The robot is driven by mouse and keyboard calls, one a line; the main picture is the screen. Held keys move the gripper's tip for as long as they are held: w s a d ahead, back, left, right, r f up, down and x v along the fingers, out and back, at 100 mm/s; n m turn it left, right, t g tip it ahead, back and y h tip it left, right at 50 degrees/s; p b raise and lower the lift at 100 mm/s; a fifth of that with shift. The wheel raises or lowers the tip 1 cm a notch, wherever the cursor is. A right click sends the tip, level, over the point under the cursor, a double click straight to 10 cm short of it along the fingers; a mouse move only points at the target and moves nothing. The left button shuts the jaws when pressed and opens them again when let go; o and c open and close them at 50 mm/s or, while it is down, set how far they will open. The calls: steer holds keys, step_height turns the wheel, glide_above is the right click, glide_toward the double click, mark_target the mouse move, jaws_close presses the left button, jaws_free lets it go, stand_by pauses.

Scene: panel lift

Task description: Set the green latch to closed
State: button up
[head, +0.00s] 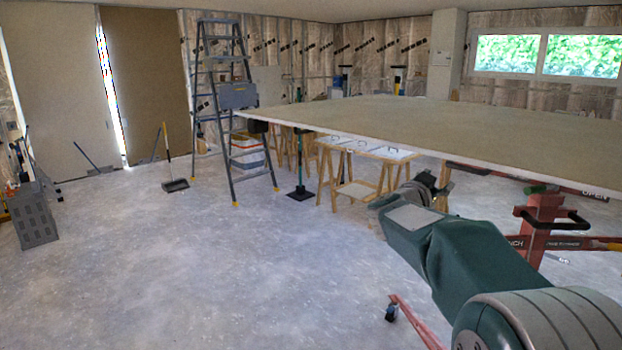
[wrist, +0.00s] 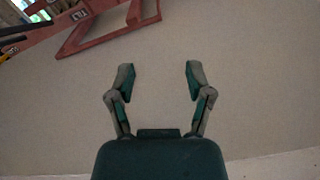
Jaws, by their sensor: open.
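A small green part (head: 542,189), which looks like the green latch, sits at the top of the red lift post (head: 540,228), below the panel. It is too small to tell its setting. A red bar to its right carries an "OPEN" label (head: 594,195). My gripper is open and empty in the wrist view (wrist: 159,78), its two fingers apart against a plain beige surface (wrist: 245,80). In the head view my arm's end is left of the red post and apart from it, below the panel. No green latch can be made out in the wrist view.
The large beige panel (head: 430,115) lies flat on the lift, above my arm's end. In the wrist view, red lift bars (wrist: 85,30) with a "TILT" label cross the upper left. Wooden trestles (head: 360,165) and a stepladder (head: 222,100) stand behind.

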steer(key=s+a+r+n+t+y, duration=0.35)
steer(key=a+n+y, duration=0.3)
steer(key=a, duration=0.25)
steer(key=s+a+f+n+g+y, duration=0.1)
steer(key=s+a+f+n+y, duration=0.25)
steer(key=s+y, duration=0.5)
steer(key=s+f+g, duration=0.3)
steer(key=s+f, duration=0.3)
steer(key=s, duration=0.3)
steer(key=s+f+n+g+h, duration=0.1)
steer(key=s+f+g, duration=0.2)
steer(key=s+f, duration=0.3)
steer(key=s+f+n+g, duration=0.1)
steer(key=s+f+g, duration=0.3)
steer(key=s, duration=0.8)
step_height(320, 180, down, 2)
steer(key=shift+s+f+h, duration=0.15)
steer(key=shift+s+h, duration=0.1)
steer(key=shift+h, duration=0.15)
steer(key=shift+a, duration=0.2)
